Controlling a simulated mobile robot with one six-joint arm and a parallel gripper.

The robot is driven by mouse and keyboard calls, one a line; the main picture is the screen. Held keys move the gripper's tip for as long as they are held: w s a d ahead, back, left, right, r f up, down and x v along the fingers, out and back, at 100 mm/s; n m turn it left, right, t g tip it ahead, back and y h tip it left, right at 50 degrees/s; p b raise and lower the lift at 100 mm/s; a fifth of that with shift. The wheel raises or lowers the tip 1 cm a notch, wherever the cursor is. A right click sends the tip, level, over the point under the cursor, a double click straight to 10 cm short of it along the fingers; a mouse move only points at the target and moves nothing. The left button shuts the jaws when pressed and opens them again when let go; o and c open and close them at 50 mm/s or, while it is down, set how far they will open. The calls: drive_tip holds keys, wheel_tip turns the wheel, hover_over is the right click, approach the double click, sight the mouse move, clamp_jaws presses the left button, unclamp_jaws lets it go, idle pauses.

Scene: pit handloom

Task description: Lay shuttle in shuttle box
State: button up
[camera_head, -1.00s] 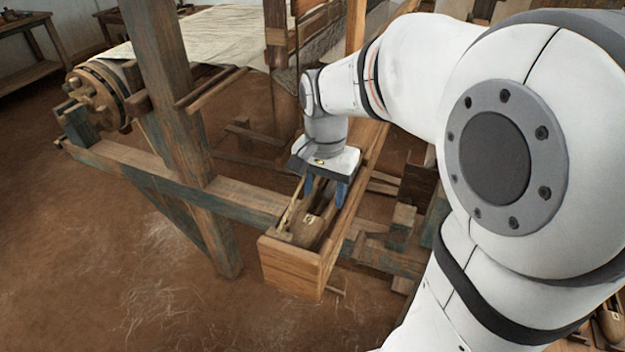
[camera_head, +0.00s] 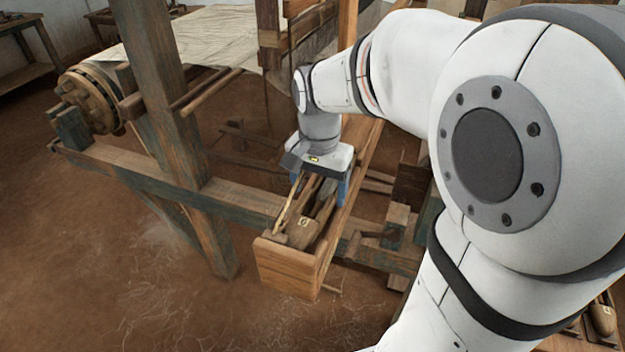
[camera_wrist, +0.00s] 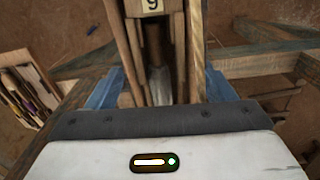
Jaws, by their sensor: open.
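The brown wooden shuttle (camera_head: 303,232) lies inside the open-topped wooden shuttle box (camera_head: 288,268), lengthwise between its walls. A small pale tag shows on its near end. In the wrist view, a tag marked 9 (camera_wrist: 151,5) is at the top edge, with the dark slot of the box below it. My gripper (camera_head: 320,192) is over the box behind the shuttle's tagged end. Its blue fingers are spread apart, one toward each side wall; they also show in the wrist view (camera_wrist: 160,92). The shuttle's far part is partly hidden under my gripper.
A loom post (camera_head: 165,120) and a low beam (camera_head: 150,178) stand left of the box. Wooden blocks (camera_head: 397,222) are close on its right. Another shuttle (camera_head: 602,320) lies at lower right. Open floor (camera_head: 130,270) is at front left.

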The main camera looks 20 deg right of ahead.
wheel_tip(320, 180, up, 7)
drive_tip(key=p, duration=0.4)
drive_tip(key=shift+p, duration=0.4)
drive_tip(key=shift+f, duration=0.1)
